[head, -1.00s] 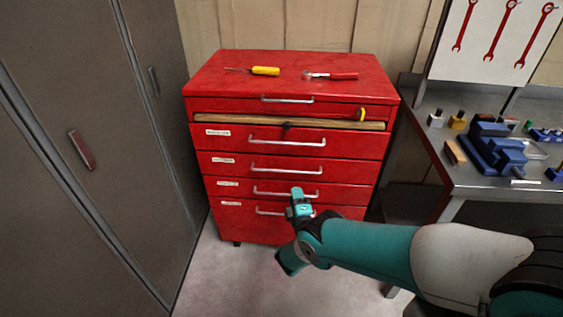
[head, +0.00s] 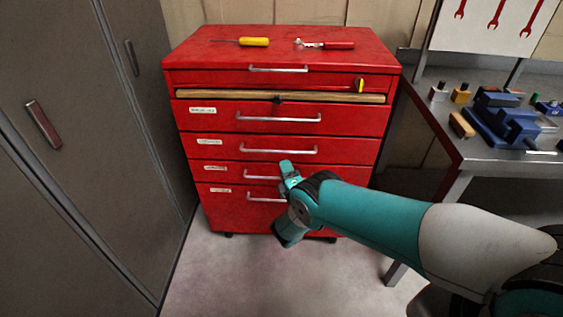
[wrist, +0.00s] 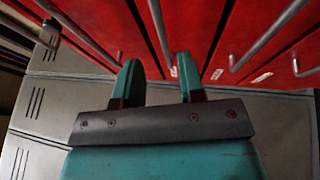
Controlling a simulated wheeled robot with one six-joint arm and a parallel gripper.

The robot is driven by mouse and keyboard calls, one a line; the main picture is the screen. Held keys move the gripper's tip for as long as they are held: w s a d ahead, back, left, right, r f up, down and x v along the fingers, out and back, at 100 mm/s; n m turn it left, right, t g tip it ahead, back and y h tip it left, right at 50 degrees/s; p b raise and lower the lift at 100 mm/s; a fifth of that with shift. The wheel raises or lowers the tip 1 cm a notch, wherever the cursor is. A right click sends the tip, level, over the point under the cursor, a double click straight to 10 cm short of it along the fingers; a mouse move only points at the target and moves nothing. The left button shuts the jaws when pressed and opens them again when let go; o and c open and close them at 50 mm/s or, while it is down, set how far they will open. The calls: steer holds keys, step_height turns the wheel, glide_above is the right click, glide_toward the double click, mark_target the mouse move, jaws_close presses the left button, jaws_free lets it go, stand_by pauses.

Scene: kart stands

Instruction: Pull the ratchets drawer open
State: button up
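The red tool chest (head: 285,212) stands ahead with several stacked drawers, all looking shut. Each lower drawer has a silver bar handle and a small white label at its left; the labels are too small to read, so I cannot tell which is the ratchets drawer. My gripper (head: 287,172) is in front of the lower drawers, hiding the right part of the third labelled drawer's handle (head: 258,176). In the wrist view my gripper (wrist: 158,80) has its fingers apart. A silver handle (wrist: 161,36) lies ahead, its end showing between the fingertips; contact is unclear.
A yellow-handled screwdriver (head: 254,41) and a red-handled tool (head: 338,45) lie on the chest. A wooden strip (head: 220,95) runs across its front. Grey lockers (head: 80,140) stand left. A metal workbench (head: 480,150) with a blue vise (head: 505,122) stands right. Floor before the chest is clear.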

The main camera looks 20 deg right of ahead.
mark_target(278, 151)
steer(key=shift+b+x, duration=4.05)
steer(key=shift+b, duration=1.05)
steer(key=shift+f, duration=0.1)
steer(key=shift+c, duration=0.2)
